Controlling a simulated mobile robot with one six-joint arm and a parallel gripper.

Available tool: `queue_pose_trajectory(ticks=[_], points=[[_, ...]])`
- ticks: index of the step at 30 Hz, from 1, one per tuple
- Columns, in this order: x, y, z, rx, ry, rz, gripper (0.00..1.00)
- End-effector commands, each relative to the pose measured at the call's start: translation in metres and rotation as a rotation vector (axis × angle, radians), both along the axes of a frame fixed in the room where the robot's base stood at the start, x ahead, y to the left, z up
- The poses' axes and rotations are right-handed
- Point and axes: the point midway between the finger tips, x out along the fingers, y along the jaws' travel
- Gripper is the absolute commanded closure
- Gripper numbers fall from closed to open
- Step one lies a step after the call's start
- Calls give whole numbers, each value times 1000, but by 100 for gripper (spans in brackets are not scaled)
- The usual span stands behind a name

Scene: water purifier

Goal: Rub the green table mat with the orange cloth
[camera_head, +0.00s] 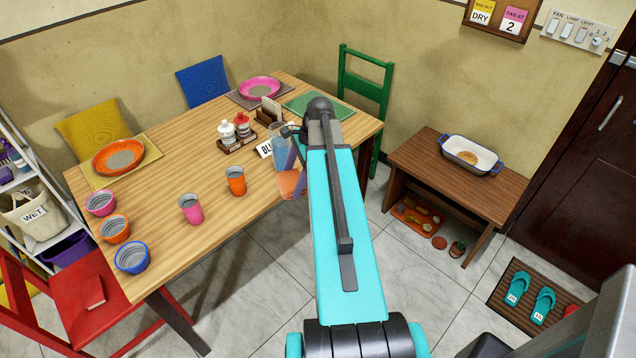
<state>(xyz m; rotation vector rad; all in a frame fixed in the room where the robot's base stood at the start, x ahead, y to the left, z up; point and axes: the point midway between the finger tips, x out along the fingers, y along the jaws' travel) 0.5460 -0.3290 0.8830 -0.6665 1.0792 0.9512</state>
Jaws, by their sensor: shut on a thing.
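The green table mat (335,112) lies on the wooden table's far right corner, in front of the green chair. My arm's dark joint covers part of it. My gripper (290,133) shows only as small dark parts left of that joint, by the blue see-through jug; its fingers are mostly hidden. It is shut. An orange-pink patch (291,184), apparently the orange cloth, shows below it beside my arm at the table's edge. The hold itself is hidden, and I cannot tell whether the cloth touches the table.
The blue jug (281,148), a sign (264,149) and a condiment rack (238,144) stand near my gripper. Several cups and bowls occupy the table's near left. A pink plate (260,88) lies beyond. A low bench (410,160) with a casserole dish (470,156) stands right.

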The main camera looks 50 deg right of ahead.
Motion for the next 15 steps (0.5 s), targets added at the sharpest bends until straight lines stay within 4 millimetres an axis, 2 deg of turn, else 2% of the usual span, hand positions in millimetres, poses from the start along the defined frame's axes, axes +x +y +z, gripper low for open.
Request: queue_pose_trajectory(ticks=[3, 15], points=[[24, 27, 6, 0, 1, 112, 40], [81, 123, 32, 6, 3, 477, 40]])
